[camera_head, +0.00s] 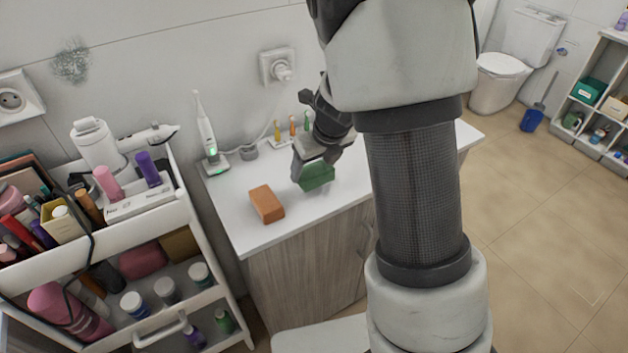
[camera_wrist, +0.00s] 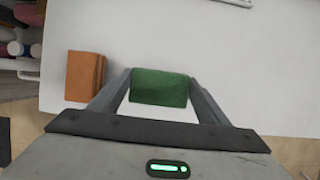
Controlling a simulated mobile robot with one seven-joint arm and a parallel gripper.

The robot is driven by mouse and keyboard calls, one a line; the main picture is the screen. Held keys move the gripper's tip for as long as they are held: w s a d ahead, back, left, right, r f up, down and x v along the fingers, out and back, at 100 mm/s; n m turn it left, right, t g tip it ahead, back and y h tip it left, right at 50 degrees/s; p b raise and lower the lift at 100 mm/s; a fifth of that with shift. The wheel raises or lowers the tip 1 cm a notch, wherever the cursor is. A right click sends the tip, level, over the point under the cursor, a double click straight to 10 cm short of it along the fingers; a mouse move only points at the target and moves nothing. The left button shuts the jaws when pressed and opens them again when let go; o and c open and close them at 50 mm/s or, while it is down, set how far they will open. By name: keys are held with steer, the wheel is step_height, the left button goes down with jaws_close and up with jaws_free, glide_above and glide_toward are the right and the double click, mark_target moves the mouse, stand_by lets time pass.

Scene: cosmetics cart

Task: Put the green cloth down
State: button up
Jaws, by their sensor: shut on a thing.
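The green cloth (camera_head: 316,176) is a small folded block at my gripper (camera_head: 315,172), over the white counter top (camera_head: 238,222). In the wrist view the green cloth (camera_wrist: 160,87) sits between the two fingertips of my gripper (camera_wrist: 160,90), which is shut on it. I cannot tell whether the cloth touches the counter. An orange folded cloth (camera_head: 267,204) lies on the counter to the left of the green one; it also shows in the wrist view (camera_wrist: 85,76).
An electric toothbrush (camera_head: 206,130) stands at the counter's back left. A small holder with coloured items (camera_head: 292,132) is at the back wall. A crowded cosmetics cart (camera_head: 110,225) stands left of the counter. Bare counter lies around the orange cloth.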

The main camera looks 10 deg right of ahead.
mark_target(314, 176)
step_height(314, 176, down, 4)
steer(key=shift+r+b, duration=0.25)
steer(key=shift+b, duration=0.5)
steer(key=shift+c, duration=0.4)
steer(key=shift+r, duration=0.15)
steer(key=o, duration=1)
